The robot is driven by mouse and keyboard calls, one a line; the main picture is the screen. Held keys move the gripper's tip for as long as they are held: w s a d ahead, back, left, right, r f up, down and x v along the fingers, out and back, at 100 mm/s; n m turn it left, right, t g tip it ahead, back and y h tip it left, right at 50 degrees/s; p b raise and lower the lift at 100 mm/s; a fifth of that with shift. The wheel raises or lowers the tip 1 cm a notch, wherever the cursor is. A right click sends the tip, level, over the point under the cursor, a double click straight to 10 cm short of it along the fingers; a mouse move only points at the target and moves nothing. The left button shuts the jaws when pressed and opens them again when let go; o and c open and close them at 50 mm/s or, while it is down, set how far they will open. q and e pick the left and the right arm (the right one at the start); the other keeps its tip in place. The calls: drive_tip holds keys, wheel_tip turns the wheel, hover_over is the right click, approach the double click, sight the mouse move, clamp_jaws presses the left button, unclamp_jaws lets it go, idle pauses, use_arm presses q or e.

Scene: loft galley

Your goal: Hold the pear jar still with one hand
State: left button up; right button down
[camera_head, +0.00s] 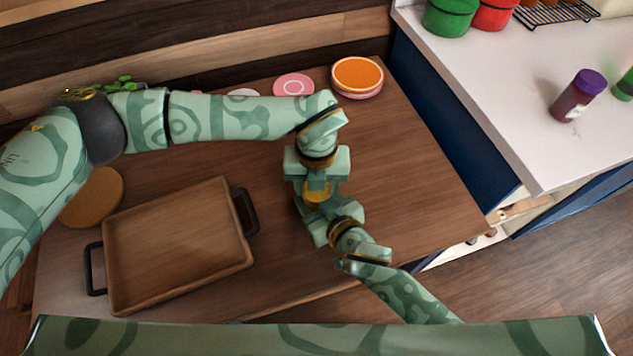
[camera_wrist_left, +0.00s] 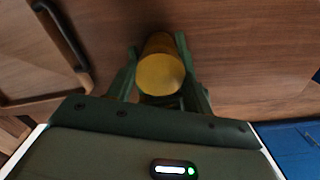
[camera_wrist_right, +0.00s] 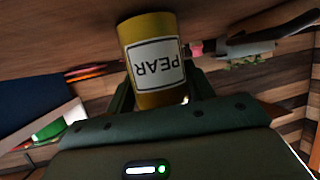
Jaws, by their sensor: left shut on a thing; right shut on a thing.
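The pear jar (camera_head: 317,189), a small yellow cylinder, is on the wooden table between my two grippers. In the left wrist view its round yellow top (camera_wrist_left: 160,74) faces the camera, between the fingers. In the right wrist view its white label (camera_wrist_right: 155,66) reads PEAR, upside down. My left gripper (camera_head: 316,178) is shut on the jar from the far side. My right gripper (camera_head: 317,204) is shut on it from the near side. The grippers hide much of the jar in the head view.
A wooden tray (camera_head: 180,248) with dark handles lies left of the jar, a round brown board (camera_head: 92,197) beyond it. An orange-topped round dish (camera_head: 357,75) and a pink plate (camera_head: 294,86) are at the back. Right of the jar the table is clear. A white counter (camera_head: 510,80) stands right.

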use_arm(q)
drive_tip(key=shift+m, duration=0.8)
drive_tip(key=o, duration=1.1)
drive_tip(key=shift+r, duration=2.3)
drive_tip(key=shift+s, duration=0.1)
drive_tip(key=shift+c, duration=0.4)
